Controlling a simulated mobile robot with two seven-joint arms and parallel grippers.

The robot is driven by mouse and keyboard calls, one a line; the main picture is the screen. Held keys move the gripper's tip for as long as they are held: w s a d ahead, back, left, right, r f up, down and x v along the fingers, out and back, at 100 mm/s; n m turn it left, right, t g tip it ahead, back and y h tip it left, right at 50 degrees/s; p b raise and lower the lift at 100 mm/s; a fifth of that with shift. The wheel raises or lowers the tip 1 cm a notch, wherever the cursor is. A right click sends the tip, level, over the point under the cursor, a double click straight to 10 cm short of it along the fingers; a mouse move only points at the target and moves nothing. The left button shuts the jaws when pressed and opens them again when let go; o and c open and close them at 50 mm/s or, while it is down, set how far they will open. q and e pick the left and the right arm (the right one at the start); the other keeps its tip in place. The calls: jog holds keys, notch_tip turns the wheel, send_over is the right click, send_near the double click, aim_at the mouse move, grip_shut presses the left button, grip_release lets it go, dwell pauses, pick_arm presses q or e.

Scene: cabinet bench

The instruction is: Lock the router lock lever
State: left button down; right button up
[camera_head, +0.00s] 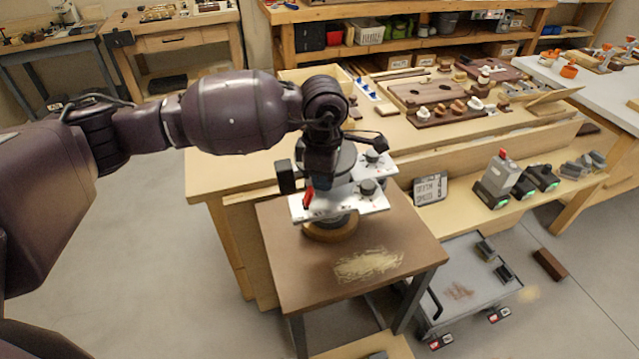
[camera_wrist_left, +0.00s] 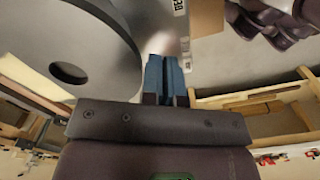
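The router stands upright on the small brown table, with a grey round motor body (camera_head: 343,160) and a white plate (camera_head: 375,203). A small red lever (camera_head: 307,198), which looks like the lock lever, shows at the router's left front. My left gripper (camera_head: 321,183) is at the router's near left side, just beside the red lever; I cannot tell if they touch. In the left wrist view its blue fingers (camera_wrist_left: 167,78) are together with nothing visible between them, next to the router's grey round body (camera_wrist_left: 85,50). The lever is not clear there. My right gripper is not in view.
The small table (camera_head: 300,262) has sawdust (camera_head: 368,265) on its clear front part. Behind it is a long wooden bench (camera_head: 225,170) with boards and knobs. A sign (camera_head: 430,189) and a red-topped device (camera_head: 501,170) stand on the right ledge. A grey cart (camera_head: 465,290) is at lower right.

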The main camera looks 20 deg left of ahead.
aim_at(309, 188)
pick_arm(q)
jog(key=shift+s+a+f, duration=0.3)
jog(key=shift+a, duration=0.3)
jog(key=shift+s+a+f, duration=0.3)
jog(key=shift+a, duration=0.3)
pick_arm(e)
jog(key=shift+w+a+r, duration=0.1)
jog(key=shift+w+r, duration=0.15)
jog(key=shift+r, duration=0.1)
pick_arm(q)
jog(key=shift+s+a+p, duration=0.45)
jog(key=shift+s+a, duration=0.05)
jog(key=shift+a, duration=0.2)
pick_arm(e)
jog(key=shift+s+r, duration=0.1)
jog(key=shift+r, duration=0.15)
pick_arm(q)
jog(key=shift+w+d+r, duration=0.45)
jog(key=shift+r, duration=0.25)
jog(key=shift+w+d+r+p, duration=0.1)
jog(key=shift+d+r+p, duration=0.1)
jog(key=shift+r+p, duration=0.3)
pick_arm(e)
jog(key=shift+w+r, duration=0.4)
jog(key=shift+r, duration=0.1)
